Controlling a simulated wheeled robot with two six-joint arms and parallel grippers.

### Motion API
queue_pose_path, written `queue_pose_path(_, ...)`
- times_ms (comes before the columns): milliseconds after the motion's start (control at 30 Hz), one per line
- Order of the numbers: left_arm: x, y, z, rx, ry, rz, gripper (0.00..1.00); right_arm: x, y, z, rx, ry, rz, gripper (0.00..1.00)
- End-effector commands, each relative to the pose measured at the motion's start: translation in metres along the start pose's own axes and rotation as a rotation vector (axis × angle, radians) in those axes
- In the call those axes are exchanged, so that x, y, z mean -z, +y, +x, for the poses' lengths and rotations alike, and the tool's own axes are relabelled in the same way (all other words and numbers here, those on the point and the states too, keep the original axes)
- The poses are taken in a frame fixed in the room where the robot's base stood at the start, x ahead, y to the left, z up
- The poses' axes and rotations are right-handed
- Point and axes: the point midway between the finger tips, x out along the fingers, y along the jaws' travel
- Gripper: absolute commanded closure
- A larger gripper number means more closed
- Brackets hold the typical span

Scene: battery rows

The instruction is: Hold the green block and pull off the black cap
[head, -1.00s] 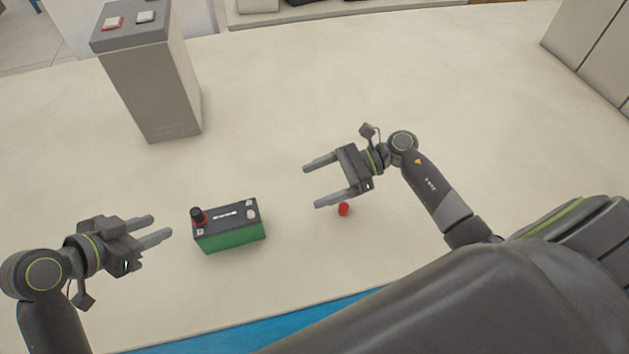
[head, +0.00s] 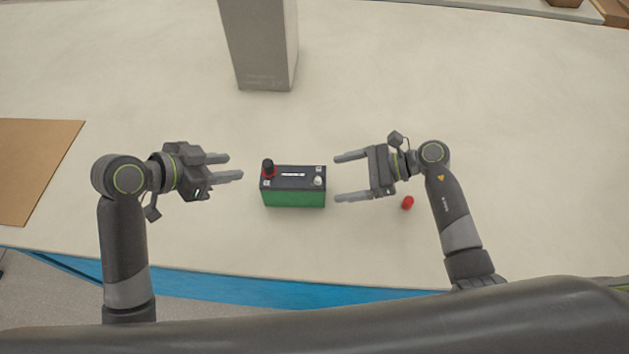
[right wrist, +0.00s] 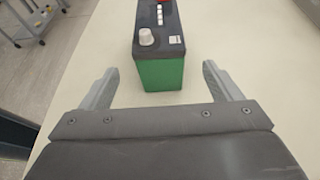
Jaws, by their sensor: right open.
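The green block (head: 293,199) is a battery with a dark top, standing upright on the table. The black cap (head: 268,165) sits on its left terminal with a red ring around its base. A pale bare post (head: 318,181) shows at the right end, and it also shows in the right wrist view (right wrist: 146,37). My left gripper (head: 229,167) is open and empty just left of the block, pointing at it. My right gripper (head: 343,177) is open just right of the block, and in the right wrist view the green block (right wrist: 160,75) lies ahead between its fingers, untouched.
A small red cap (head: 407,202) lies on the table beside my right gripper. A tall grey box (head: 262,50) stands behind the block. A brown board (head: 38,165) lies at the far left. The table (head: 450,90) is clear behind my right arm.

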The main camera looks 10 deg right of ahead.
Motion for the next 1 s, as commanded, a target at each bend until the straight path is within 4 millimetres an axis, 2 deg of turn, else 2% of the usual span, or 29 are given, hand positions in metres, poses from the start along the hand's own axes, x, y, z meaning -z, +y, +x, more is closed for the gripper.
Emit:
queue_pose_path(33, 0.0, 0.0, 0.0, 0.0, 0.0, 0.0, 0.64, -0.001, 0.0, 0.012, -0.002, -0.005, 0.003, 0.15)
queue_pose_path(200, 0.0, 0.0, 0.0, 0.0, 0.0, 0.0, 0.64, -0.001, 0.0, 0.044, -0.001, -0.003, 0.003, 0.15)
queue_pose_path(400, 0.0, 0.0, 0.0, 0.0, 0.0, 0.0, 0.64, 0.0, 0.0, 0.07, -0.001, -0.001, 0.002, 0.15)
queue_pose_path(600, 0.0, 0.0, 0.0, 0.0, 0.0, 0.0, 0.64, 0.0, 0.0, 0.08, 0.0, 0.0, 0.0, 0.15)
queue_pose_path(867, 0.0, 0.0, 0.0, 0.0, 0.0, 0.0, 0.64, 0.001, 0.0, 0.08, 0.0, 0.001, 0.0, 0.15)
queue_pose_path(1000, 0.0, 0.0, 0.0, 0.0, 0.0, 0.0, 0.64, 0.001, 0.0, 0.08, 0.0, 0.001, 0.001, 0.34)
